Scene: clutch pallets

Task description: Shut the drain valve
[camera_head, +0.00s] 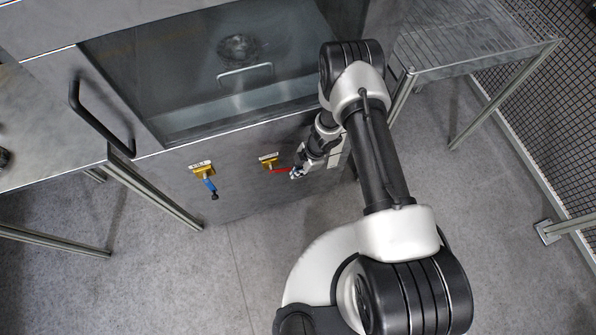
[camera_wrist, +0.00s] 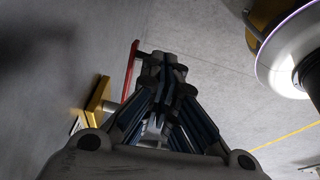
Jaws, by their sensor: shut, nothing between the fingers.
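The valve with the red lever (camera_head: 281,170) is on the front of the steel tank, with a brass body (camera_head: 269,163) under a small label too small to read. Its lever points sideways to the right. In the wrist view the red lever (camera_wrist: 130,72) runs up from near the brass body (camera_wrist: 96,103), just left of my fingertips. My gripper (camera_head: 297,174) is at the free end of the lever, and its fingers (camera_wrist: 165,72) are shut with nothing between them. I cannot tell whether they touch the lever.
A second valve with a blue lever (camera_head: 209,184) hangs downward on the same front, to the left, under a label that seems to read FILL. A black handle (camera_head: 98,125) is farther left. Steel tables stand left (camera_head: 60,165) and right (camera_head: 470,50). The grey floor in front is clear.

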